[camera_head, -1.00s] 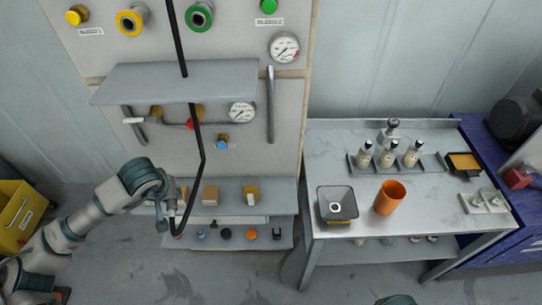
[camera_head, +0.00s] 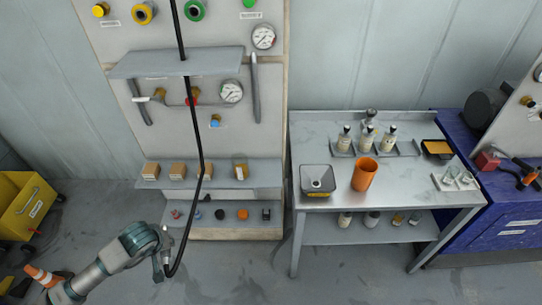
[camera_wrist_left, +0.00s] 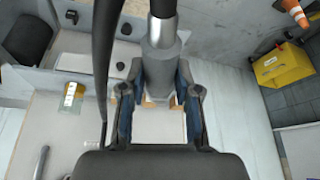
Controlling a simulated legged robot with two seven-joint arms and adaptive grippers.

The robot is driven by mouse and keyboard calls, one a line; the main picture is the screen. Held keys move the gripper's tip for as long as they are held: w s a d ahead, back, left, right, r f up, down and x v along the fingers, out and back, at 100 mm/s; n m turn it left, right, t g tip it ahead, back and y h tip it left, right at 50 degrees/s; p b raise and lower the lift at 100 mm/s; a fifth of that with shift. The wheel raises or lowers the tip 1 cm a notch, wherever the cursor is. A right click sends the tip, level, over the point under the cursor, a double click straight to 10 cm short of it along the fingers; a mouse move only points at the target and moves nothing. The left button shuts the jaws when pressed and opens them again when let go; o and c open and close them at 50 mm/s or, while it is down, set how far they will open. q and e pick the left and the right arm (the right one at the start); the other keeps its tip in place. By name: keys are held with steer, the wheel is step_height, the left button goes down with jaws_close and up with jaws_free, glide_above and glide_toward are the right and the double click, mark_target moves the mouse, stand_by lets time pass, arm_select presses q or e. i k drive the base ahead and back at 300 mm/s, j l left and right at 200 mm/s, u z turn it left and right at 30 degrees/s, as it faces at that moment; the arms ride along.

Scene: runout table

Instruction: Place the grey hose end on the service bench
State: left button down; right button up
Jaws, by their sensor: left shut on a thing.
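The grey hose end (camera_wrist_left: 162,62) is between the fingers of my left gripper (camera_wrist_left: 160,95), which is shut on it, in the left wrist view. In the head view my left gripper (camera_head: 163,262) is at the lower left, in front of the panel's low shelves. The black hose (camera_head: 202,170) runs from the top of the picture down to it. The steel service bench (camera_head: 428,172) stands to the right, well apart from the gripper. My right gripper is not in view.
The panel's upper shelf (camera_head: 175,62) juts out beside the hose. A yellow bin (camera_head: 25,208) and cone (camera_head: 42,276) are left.

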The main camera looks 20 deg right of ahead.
mark_target(404, 185)
steer(key=z, duration=0.4)
steer(key=l+z, duration=0.1)
steer(key=z, duration=0.65)
steer(key=i+z, duration=0.1)
steer(key=z, duration=0.3)
